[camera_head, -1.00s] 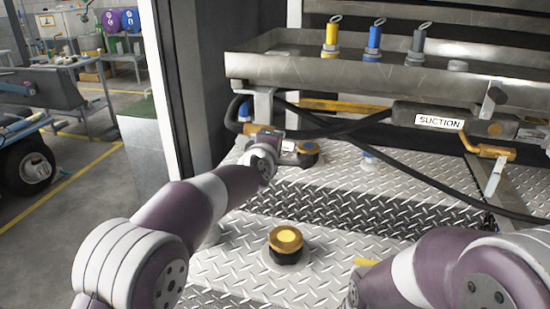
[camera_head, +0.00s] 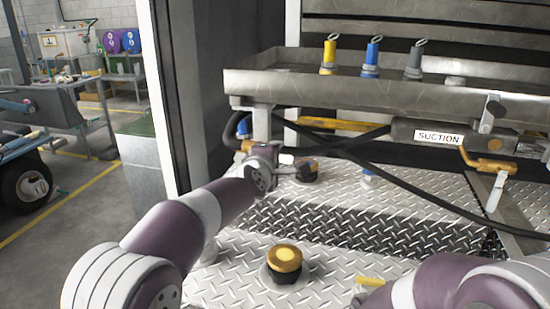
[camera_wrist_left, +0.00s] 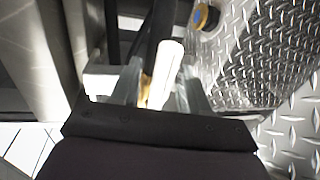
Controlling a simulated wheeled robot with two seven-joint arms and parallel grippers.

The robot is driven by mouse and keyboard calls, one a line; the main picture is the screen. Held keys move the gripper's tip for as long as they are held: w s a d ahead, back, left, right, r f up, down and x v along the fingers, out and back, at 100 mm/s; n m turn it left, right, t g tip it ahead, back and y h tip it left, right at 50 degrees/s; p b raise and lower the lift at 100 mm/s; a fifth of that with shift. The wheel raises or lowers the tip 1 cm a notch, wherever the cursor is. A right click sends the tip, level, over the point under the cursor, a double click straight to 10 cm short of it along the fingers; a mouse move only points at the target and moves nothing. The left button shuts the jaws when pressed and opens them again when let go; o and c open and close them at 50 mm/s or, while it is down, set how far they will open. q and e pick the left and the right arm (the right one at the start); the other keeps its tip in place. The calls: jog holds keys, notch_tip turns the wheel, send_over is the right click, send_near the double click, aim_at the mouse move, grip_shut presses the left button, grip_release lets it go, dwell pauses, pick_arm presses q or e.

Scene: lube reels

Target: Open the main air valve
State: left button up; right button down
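My left arm reaches to the far end of the diamond-plate deck in the head view. Its gripper (camera_head: 280,152) is small there, with the fingers partly hidden by the wrist, below the metal tray. In the left wrist view the left gripper (camera_wrist_left: 160,92) has its fingers apart. A white bar-shaped piece (camera_wrist_left: 167,70) and a brass-coloured part (camera_wrist_left: 146,88) show between them; I cannot tell whether the fingers touch either. I cannot say for sure which part is the main air valve. My right arm shows at lower right; its gripper is not visible.
A metal tray (camera_head: 300,88) holds yellow, blue and grey nozzles. Black hoses (camera_head: 400,172) cross near the left gripper. A yellow-topped black cap (camera_head: 285,260) stands on the deck (camera_head: 330,262).

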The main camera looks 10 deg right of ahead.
pick_arm(q)
jog(key=b+v, duration=0.2)
jog(key=v, duration=1)
jog(key=shift+s, duration=0.3)
jog(key=shift+r, duration=0.15)
